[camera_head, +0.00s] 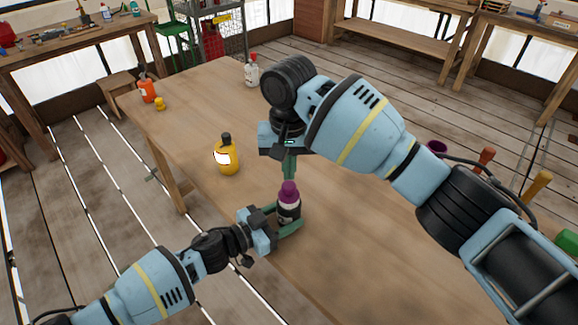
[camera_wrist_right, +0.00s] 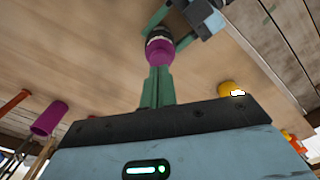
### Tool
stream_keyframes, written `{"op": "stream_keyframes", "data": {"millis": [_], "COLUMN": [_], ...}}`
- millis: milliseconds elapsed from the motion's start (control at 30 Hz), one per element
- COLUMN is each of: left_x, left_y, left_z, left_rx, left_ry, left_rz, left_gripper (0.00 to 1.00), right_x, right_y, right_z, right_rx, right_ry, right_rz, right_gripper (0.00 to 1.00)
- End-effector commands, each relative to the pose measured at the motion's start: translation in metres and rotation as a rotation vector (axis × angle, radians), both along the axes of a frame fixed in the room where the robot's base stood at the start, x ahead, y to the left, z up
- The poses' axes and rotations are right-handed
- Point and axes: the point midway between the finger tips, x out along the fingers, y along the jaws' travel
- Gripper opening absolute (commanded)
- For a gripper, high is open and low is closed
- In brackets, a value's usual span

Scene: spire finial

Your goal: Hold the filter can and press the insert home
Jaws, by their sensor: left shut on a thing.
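The filter can (camera_head: 289,211), dark with a pale band, stands upright on the wooden table in the head view. The purple insert (camera_head: 288,191) sits at its top; it also shows in the right wrist view (camera_wrist_right: 160,54). My left gripper (camera_head: 284,223) is shut around the can from the left, low on its side. My right gripper (camera_head: 289,172) points down above the insert, its green fingers together. In the right wrist view its fingertips (camera_wrist_right: 160,70) are at the insert's top; I cannot tell whether they touch. How deep the insert sits is hard to see.
A yellow bottle (camera_head: 227,160) with a dark cap stands left of the can. An orange bottle (camera_head: 147,90), a small yellow piece (camera_head: 160,103) and a white bottle (camera_head: 251,72) stand farther back. A purple cup (camera_head: 437,148) is beyond my right arm. The table around the can is clear.

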Motion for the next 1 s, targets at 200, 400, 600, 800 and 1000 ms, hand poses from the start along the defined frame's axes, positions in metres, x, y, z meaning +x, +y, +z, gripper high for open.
{"op": "stream_keyframes", "data": {"millis": [200, 400, 600, 800, 1000], "left_x": [0.0, 0.0, 0.0, 0.0, 0.0], "left_y": [0.0, 0.0, 0.0, 0.0, 0.0], "left_z": [0.0, 0.0, 0.0, 0.0, 0.0], "left_rx": [0.0, 0.0, 0.0, 0.0, 0.0], "left_ry": [0.0, 0.0, 0.0, 0.0, 0.0], "left_rz": [0.0, 0.0, 0.0, 0.0, 0.0], "left_gripper": [0.39, 0.39, 0.39, 0.39, 0.39], "right_x": [0.0, 0.0, 0.0, 0.0, 0.0], "right_y": [0.0, 0.0, 0.0, 0.0, 0.0], "right_z": [-0.006, -0.011, -0.017, -0.022, -0.022], "right_rx": [0.0, 0.0, 0.0, 0.0, 0.0], "right_ry": [0.001, 0.002, 0.002, 0.001, 0.001], "right_rz": [0.0, 0.0, 0.0, 0.0, 0.0], "right_gripper": [0.0, 0.0, 0.0, 0.0, 0.0]}}
